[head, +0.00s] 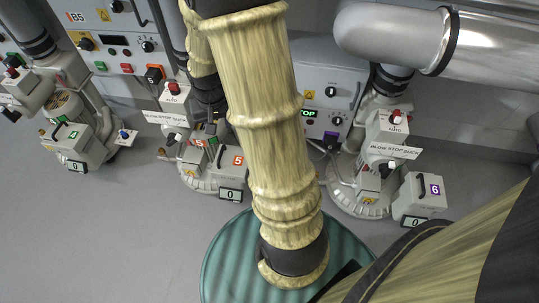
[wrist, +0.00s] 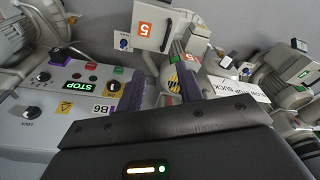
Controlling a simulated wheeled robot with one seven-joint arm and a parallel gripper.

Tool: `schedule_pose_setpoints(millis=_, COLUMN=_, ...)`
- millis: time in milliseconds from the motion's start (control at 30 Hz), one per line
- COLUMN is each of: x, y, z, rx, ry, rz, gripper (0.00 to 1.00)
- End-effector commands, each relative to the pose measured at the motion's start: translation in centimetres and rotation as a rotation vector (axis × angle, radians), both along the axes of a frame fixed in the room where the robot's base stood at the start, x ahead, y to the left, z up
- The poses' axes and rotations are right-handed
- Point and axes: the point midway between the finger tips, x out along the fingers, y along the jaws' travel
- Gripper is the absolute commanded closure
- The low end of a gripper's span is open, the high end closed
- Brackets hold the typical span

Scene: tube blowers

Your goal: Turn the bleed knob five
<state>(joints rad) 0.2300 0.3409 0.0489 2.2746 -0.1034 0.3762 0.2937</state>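The small blue knob (wrist: 124,43) on a white plate is at the top of the wrist view, just left of the white box marked 5 (wrist: 150,25). It looks like the bleed knob of unit five. My gripper (wrist: 161,84) shows two purple-edged fingers standing apart, with nothing held between them. The knob lies beyond the fingertips, up and to the left of the gap, apart from them. In the head view the box marked 5 (head: 229,165) stands left of my arm. My arm hides the gripper and this knob there.
Unit six (head: 417,197) stands at right and unit four (head: 75,142) at left. Panel B6 (wrist: 62,112), with a lit STOP display, is close on the left in the wrist view. A BLOW STOP SUCK plate (wrist: 240,88) is at right. Grey floor (head: 130,240) lies clear in front.

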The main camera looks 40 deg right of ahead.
Motion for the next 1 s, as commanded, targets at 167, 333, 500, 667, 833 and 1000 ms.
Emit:
schedule_pose_setpoints(millis=167, x=3.1, y=-5.1, z=-4.4, rx=0.022, ry=0.037, rz=-0.199, gripper=0.64)
schedule_pose_setpoints(millis=333, x=5.1, y=-10.7, z=-9.5, rx=0.049, ry=0.067, rz=-0.415, gripper=0.64)
schedule_pose_setpoints(millis=500, x=5.5, y=-16.5, z=-15.4, rx=0.078, ry=0.094, rz=-0.638, gripper=0.64)
schedule_pose_setpoints(millis=667, x=4.9, y=-20.6, z=-20.0, rx=0.101, ry=0.109, rz=-0.807, gripper=0.64)
schedule_pose_setpoints(millis=833, x=4.5, y=-22.0, z=-21.8, rx=0.110, ry=0.113, rz=-0.876, gripper=0.64)
schedule_pose_setpoints(millis=1000, x=4.5, y=-22.1, z=-21.8, rx=0.111, ry=0.113, rz=-0.877, gripper=0.64)
